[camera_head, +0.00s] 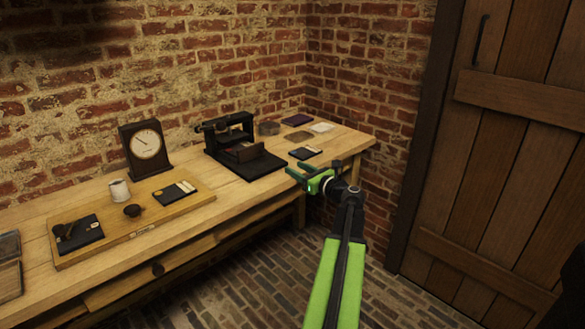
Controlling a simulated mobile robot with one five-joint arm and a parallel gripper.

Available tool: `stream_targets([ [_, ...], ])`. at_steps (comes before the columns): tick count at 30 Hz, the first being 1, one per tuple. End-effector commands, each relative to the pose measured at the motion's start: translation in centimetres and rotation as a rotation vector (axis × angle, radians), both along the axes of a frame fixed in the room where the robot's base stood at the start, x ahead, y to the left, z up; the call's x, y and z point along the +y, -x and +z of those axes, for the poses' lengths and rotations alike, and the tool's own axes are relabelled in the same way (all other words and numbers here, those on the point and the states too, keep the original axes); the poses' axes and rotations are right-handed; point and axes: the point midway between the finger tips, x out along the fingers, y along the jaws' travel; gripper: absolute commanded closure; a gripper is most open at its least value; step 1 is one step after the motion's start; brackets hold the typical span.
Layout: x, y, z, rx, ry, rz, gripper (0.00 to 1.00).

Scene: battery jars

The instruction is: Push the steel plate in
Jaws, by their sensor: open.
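A black apparatus (232,124) with an upright frame and a flat black base (258,168) stands near the back of the wooden table. A small reddish-brown block or plate (246,154) sits at the front of its frame. I cannot tell which part is the steel plate; no clearly steel-coloured plate shows. My gripper (296,174) is open, with green jaws, at the table's front edge. It is to the right of the apparatus base and appears apart from it. I see nothing between the jaws.
The wooden table (215,216) also bears a dial clock (146,150), a tray (150,226) with a white cup (119,190) and dark cards, and a small dark card (305,153) beyond my gripper. Brick walls close off the back. A plank door (500,170) stands right.

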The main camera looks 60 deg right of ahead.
Motion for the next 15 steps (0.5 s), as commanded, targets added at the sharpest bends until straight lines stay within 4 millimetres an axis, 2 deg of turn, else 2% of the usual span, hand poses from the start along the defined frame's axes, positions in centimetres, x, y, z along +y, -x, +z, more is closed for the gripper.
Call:
stream_targets([
  [4,0.0,0.0,0.0,0.000,0.000,0.000,0.57],
  [7,0.0,-0.2,-0.6,0.019,-0.026,0.012,0.70],
  [9,-0.7,-0.6,-1.1,0.097,-0.047,0.033,0.79],
  [14,-2.0,-0.8,1.1,0.244,-0.061,0.056,1.00],
  [15,-2.2,-0.8,1.6,0.264,-0.058,0.058,1.00],
])
